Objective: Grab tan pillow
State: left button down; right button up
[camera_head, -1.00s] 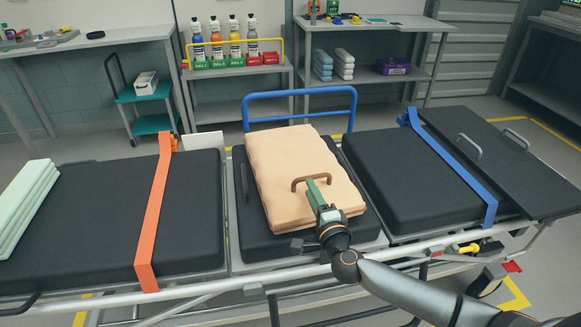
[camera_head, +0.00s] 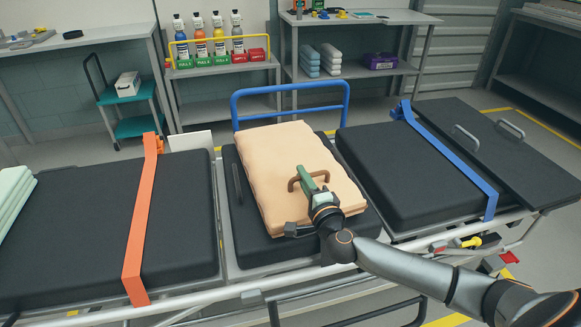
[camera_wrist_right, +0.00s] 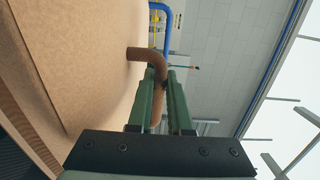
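The tan pillow (camera_head: 280,155) is a thick, flat block lying on the black middle pad (camera_head: 255,235) of the stretcher. A brown arched handle (camera_head: 293,181) stands on its top. My right gripper (camera_head: 305,177) has its green fingers at this handle. In the right wrist view the handle (camera_wrist_right: 158,75) passes between the two fingers (camera_wrist_right: 160,100), which sit close against it on both sides; the gripper looks shut on it. The pillow's tan face (camera_wrist_right: 85,60) fills the left of that view. The pillow still rests on the pad. My left gripper is not in view.
An orange strap (camera_head: 143,215) crosses the left black pad, and a blue strap (camera_head: 450,155) crosses the right one. A blue rail (camera_head: 290,90) stands behind the pillow. Shelves with bottles (camera_head: 219,40) stand at the back. Above the pillow is free room.

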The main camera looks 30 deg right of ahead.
grip_shut()
dwell(0.9)
jog(key=shift+r, duration=0.15)
